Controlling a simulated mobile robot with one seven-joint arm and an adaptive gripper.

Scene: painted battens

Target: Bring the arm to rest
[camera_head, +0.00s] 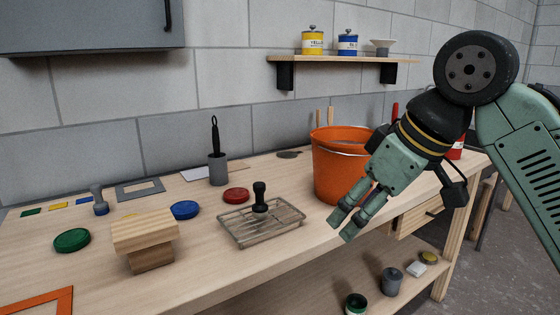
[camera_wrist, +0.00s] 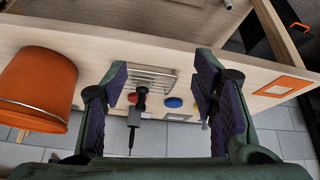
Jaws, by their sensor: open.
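My gripper (camera_head: 348,217) is in the air in front of the workbench, pointing down and to the left, beside the orange bucket (camera_head: 338,172). Its fingers are apart with nothing between them. The wrist view also shows my gripper (camera_wrist: 165,98) open, with the workbench (camera_wrist: 75,36) beyond it. The orange bucket shows at the left of the wrist view (camera_wrist: 36,85). The arm hides part of the bucket's right side in the head view.
A wire rack (camera_head: 262,226) with a black-handled stamp (camera_head: 260,198) lies left of my gripper. A wooden block (camera_head: 146,236), green lid (camera_head: 72,240), blue lid (camera_head: 185,210) and red lid (camera_head: 236,195) are on the bench. A wall shelf (camera_head: 340,59) holds cans. A lower shelf holds jars.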

